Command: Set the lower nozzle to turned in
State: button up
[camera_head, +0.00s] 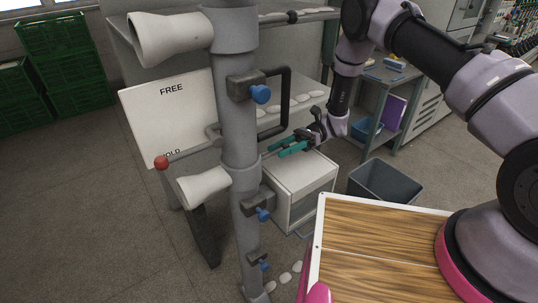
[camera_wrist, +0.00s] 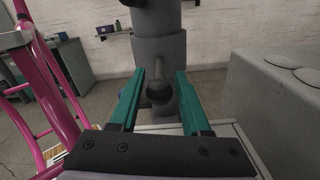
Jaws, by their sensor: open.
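The lower nozzle (camera_head: 203,187) is a pale flared horn on the left side of the grey upright pipe (camera_head: 238,130) in the head view, its wide mouth facing left. A similar upper nozzle (camera_head: 170,40) sits higher on the pipe. My gripper (camera_head: 277,150) is open and empty, just right of the pipe, apart from the lower nozzle. In the wrist view its teal fingers (camera_wrist: 160,75) point at the pipe (camera_wrist: 160,55). A short grey rod with a dark round end (camera_wrist: 158,92) shows between them. The lower nozzle is not recognisable in the wrist view.
A red-balled lever (camera_head: 162,162) sticks out left before a board (camera_head: 165,110) reading FREE above and a partly hidden word below. A black handle loop (camera_head: 288,100) and blue knobs (camera_head: 261,94) are on the pipe. A white cabinet (camera_head: 300,185) stands beneath my gripper.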

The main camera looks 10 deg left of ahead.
aim_at(269, 154)
jog(key=shift+x, duration=2.3)
jog(key=shift+c, duration=0.4)
grip_shut()
